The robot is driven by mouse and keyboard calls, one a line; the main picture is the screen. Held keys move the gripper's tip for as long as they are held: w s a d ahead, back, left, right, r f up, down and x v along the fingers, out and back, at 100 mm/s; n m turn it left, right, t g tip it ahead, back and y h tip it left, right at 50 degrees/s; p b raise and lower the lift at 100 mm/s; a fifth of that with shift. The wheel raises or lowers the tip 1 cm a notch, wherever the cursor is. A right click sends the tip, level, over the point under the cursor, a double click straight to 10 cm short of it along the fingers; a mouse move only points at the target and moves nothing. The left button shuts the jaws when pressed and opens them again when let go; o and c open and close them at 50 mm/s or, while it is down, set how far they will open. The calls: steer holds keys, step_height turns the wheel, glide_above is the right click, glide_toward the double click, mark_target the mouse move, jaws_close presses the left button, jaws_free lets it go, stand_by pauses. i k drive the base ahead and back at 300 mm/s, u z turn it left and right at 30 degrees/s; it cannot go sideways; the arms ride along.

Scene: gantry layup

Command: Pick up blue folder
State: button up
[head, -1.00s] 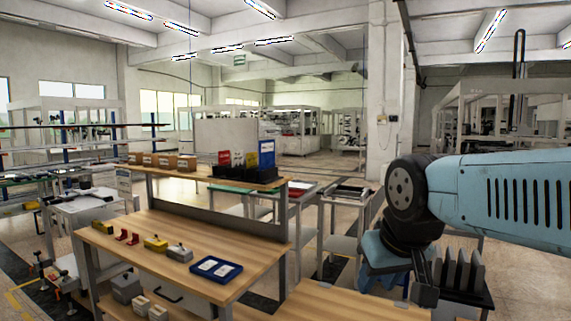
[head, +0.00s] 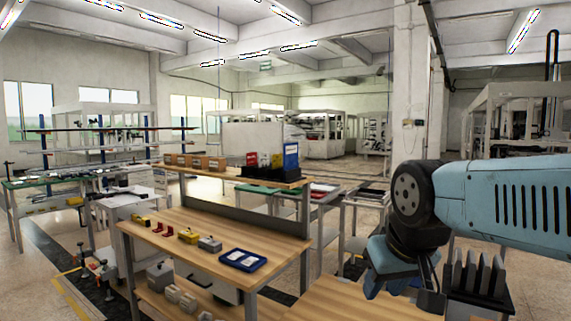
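The blue folder (head: 291,156) stands upright at the right end of a black organizer (head: 270,174). The organizer is on the raised wooden shelf (head: 228,178) of the workbench, and red, yellow and dark items stand to the folder's left. The organizer hides the folder's lower part. My gripper (head: 430,288) hangs below my light-blue arm at the right, well apart from the folder and nearer to the camera. It is dark and partly hidden by my wrist, so its fingers cannot be made out.
The workbench (head: 200,262) carries a blue tray (head: 243,260) and yellow, red and grey parts. Small boxes (head: 195,162) line the shelf's left. A wooden table (head: 335,300) and a black slotted rack (head: 478,280) are near my gripper. A pillar (head: 408,100) stands behind.

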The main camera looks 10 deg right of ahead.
mark_target(290, 150)
steer(key=i, duration=0.85)
steer(key=z, duration=0.2)
steer(key=k, duration=0.9)
steer(key=u, duration=0.15)
steer(key=i, duration=0.95)
steer(key=u, duration=0.75)
